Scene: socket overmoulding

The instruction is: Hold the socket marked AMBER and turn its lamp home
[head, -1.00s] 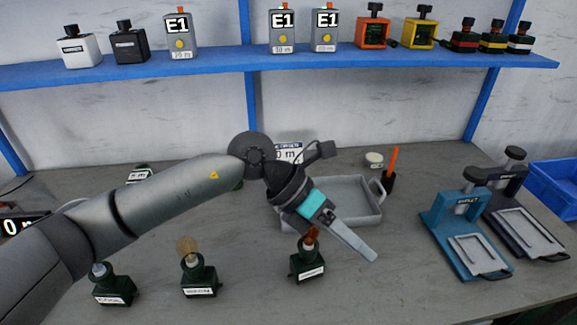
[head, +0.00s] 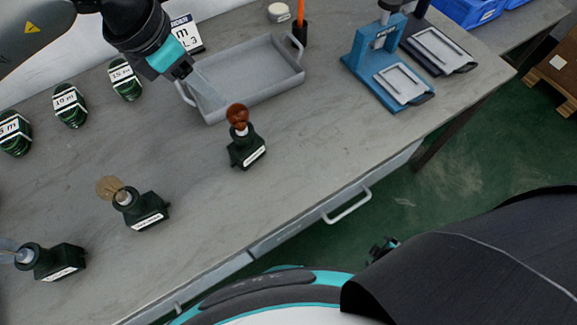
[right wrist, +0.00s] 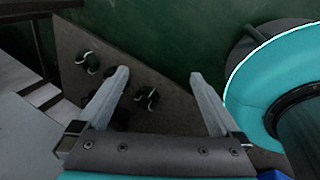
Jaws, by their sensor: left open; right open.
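Three dark green sockets stand on the bench in the head view, their labels too small to read. The middle socket (head: 147,212) has a pale brownish lamp (head: 109,187), and the left socket (head: 55,262) has a greyish lamp (head: 8,246) at the edge. My left gripper (head: 207,92) is over the tray's left end, apart from the sockets, with nothing seen in it.
A grey tray (head: 262,98) lies behind the sockets. More green labelled pieces (head: 70,106) lie at the left back. A blue press-like fixture (head: 365,62) stands at the right back. The bench front right of the sockets is clear, ending above a drawer handle (head: 346,207).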

